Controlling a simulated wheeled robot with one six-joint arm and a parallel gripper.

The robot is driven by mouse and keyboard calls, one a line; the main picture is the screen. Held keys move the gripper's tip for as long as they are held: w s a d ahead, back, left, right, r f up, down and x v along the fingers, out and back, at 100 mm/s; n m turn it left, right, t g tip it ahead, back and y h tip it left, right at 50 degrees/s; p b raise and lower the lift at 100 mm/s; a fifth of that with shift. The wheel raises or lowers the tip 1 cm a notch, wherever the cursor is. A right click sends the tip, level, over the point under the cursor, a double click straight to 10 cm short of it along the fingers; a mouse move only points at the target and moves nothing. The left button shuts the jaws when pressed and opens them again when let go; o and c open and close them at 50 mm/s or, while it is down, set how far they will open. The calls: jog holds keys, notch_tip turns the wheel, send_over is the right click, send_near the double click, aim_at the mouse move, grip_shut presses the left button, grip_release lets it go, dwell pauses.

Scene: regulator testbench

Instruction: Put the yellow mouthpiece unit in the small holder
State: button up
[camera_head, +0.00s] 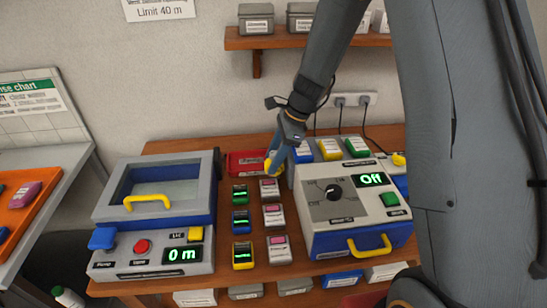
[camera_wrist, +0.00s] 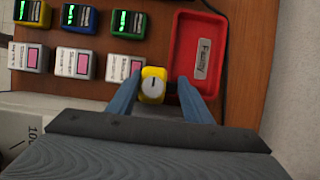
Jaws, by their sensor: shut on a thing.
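The yellow mouthpiece unit (camera_wrist: 152,85), with a round grey face, sits between the two blue fingers of my gripper (camera_wrist: 158,95) in the wrist view. My gripper is shut on it. In the head view my gripper (camera_head: 283,158) is over the back of the bench, by the red tray, and a bit of the yellow unit (camera_head: 269,164) shows beside a finger. I cannot tell for certain which thing is the small holder.
A red tray labelled "Faulty" (camera_wrist: 199,60) lies just right of the unit in the wrist view. Several small boxes with green screens or pink labels stand in rows. A blue-grey chamber (camera_head: 155,190) and a dial machine (camera_head: 345,205) flank them.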

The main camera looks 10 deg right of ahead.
jog(key=shift+f, duration=0.15)
jog(key=o, duration=1.2)
